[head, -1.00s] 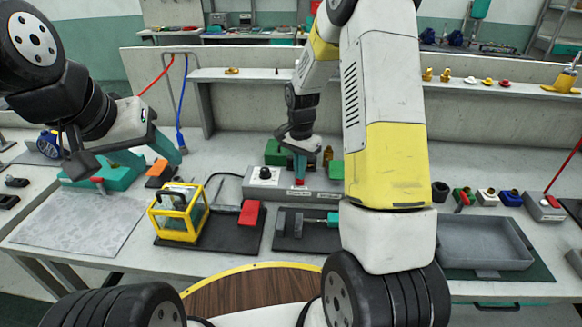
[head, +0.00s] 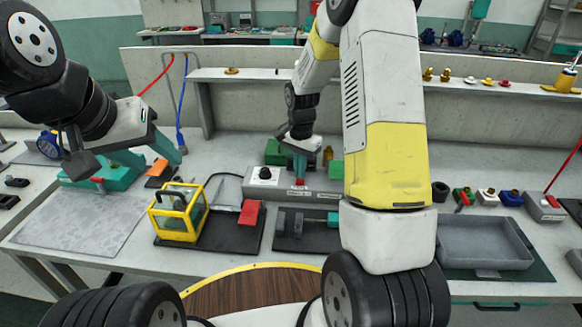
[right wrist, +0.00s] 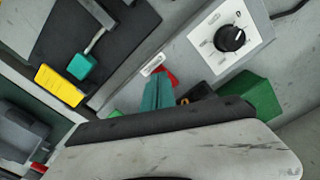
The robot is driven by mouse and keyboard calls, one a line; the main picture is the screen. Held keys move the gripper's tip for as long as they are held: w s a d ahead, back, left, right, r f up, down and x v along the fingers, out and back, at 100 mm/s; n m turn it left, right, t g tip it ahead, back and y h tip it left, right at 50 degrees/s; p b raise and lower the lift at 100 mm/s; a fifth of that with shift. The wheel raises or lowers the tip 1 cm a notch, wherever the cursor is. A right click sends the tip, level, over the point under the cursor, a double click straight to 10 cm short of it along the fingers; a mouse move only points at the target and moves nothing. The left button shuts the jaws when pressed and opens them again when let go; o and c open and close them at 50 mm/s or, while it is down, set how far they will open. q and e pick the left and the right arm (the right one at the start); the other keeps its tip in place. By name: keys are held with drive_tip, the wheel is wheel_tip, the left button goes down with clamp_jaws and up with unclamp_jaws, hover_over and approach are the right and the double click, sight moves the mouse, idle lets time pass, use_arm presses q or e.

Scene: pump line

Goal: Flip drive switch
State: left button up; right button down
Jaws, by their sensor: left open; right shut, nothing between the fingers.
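The grey control box (head: 263,183) stands on the bench with a black knob on a white dial. A red switch (head: 299,183) sits at its right part, and red also shows beside the fingers in the right wrist view (right wrist: 171,76). My right gripper (head: 300,168) is shut and empty, with its teal fingers pointing down at the switch. In the right wrist view the closed fingers (right wrist: 158,93) partly hide the red switch; I cannot tell whether they touch it. My left gripper (head: 155,163) is open and empty above the left of the bench.
A yellow-framed box (head: 178,213) and a red wedge (head: 250,212) stand on a black plate left of the control box. Green blocks (head: 277,152) are close behind the right gripper. A grey tray (head: 485,243) lies at the right.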

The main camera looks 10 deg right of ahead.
drive_tip(key=shift+f, duration=0.9)
idle(0.9)
drive_tip(key=shift+r, duration=3.55)
wheel_tip(320, 180, up, 9)
drive_tip(key=n+t, duration=0.2)
hover_over(300, 182)
drive_tip(key=s, duration=0.4)
drive_tip(key=s+a+r+n+t+y, duration=0.1)
drive_tip(key=s+r+n, duration=0.3)
drive_tip(key=s, duration=0.6)
drive_tip(key=s+a+r+n+t+y, duration=0.1)
drive_tip(key=s+r+n+t, duration=0.2)
drive_tip(key=s+r, duration=0.4)
drive_tip(key=s, duration=0.3)
drive_tip(key=shift+a+r+n, duration=0.15)
drive_tip(key=shift+r+n, duration=0.05)
drive_tip(key=shift+n, duration=0.2)
